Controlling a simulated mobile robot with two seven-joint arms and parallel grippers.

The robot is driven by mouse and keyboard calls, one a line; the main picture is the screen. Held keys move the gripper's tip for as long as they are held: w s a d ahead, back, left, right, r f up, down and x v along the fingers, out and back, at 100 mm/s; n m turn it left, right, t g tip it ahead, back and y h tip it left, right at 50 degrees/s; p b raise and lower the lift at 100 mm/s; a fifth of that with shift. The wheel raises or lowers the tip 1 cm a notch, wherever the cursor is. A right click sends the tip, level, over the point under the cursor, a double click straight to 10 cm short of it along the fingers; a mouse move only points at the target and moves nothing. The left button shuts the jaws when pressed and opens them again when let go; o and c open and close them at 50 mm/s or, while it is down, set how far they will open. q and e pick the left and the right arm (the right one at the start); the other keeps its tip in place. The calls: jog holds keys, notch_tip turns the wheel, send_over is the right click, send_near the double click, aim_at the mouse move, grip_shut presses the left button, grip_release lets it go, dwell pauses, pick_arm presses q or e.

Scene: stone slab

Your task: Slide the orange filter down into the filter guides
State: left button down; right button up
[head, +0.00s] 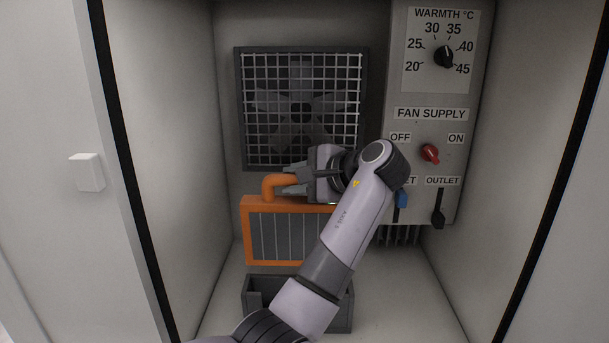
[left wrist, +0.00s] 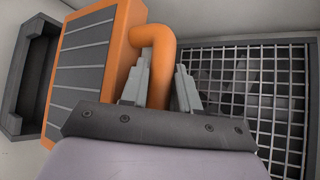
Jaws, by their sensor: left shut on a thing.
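The orange filter (head: 290,237) has an orange frame, grey pleats and an orange handle on top. My left gripper (head: 283,182) is shut on the handle (left wrist: 154,48) and holds the filter upright in front of the back wall. The dark grey filter guides (head: 259,292) stand on the cabinet floor below the filter; my left forearm hides their right part. In the left wrist view the filter (left wrist: 82,62) is beside the guides (left wrist: 27,82), and a gap seems to show between them. My right gripper is not in view.
A fan behind a wire grille (head: 300,105) is on the back wall above the filter. A control panel (head: 435,195) with a dial, a red knob and levers is at the right. Cabinet side walls close in both sides; the floor around the guides is clear.

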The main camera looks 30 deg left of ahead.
aim_at(306, 205)
pick_arm(q)
jog(key=shift+s+r, duration=0.15)
jog(key=shift+d, duration=0.1)
jog(key=shift+f+b, duration=0.75)
jog(key=shift+f, duration=2.1)
jog(key=shift+p, duration=0.65)
